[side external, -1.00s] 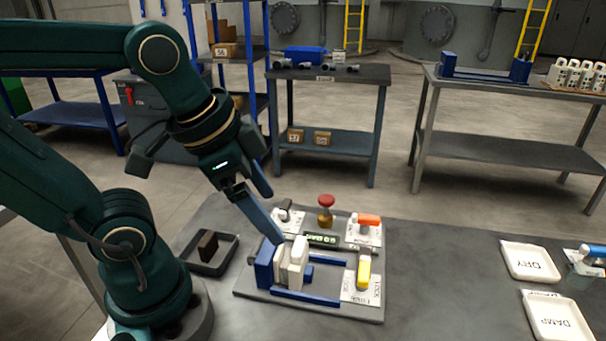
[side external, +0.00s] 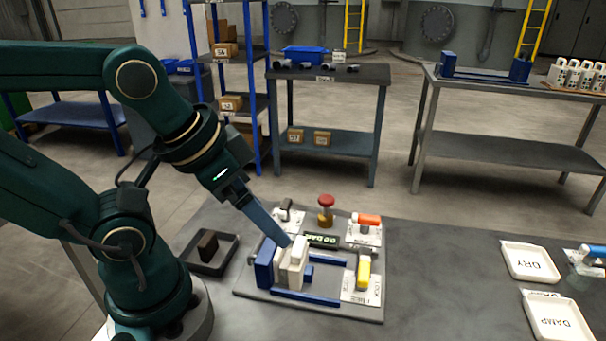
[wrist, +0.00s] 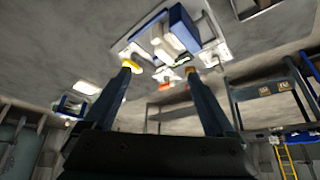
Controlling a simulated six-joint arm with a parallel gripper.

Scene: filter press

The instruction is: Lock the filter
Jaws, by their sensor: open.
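The filter press has a blue end block (side external: 265,263) and upright white plates (side external: 293,266) on blue rails. The yellow lever (side external: 363,272) stands on a white plate marked LOCK, right of the rails; it also shows near the left fingertip in the wrist view (wrist: 132,66). My gripper (side external: 288,242) is open and empty; its fingertips overlap the top of the white plates from the side, and contact cannot be told. In the wrist view the fingers are spread wide (wrist: 161,72).
Behind the press are a red-topped knob (side external: 326,202), an orange-handled lever (side external: 369,219), a black-handled lever (side external: 288,207) and a lit display (side external: 322,240). A dark tray (side external: 225,255) holds a brown block at left. Trays marked DRY (side external: 515,252) and DAMP (side external: 543,305) lie right.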

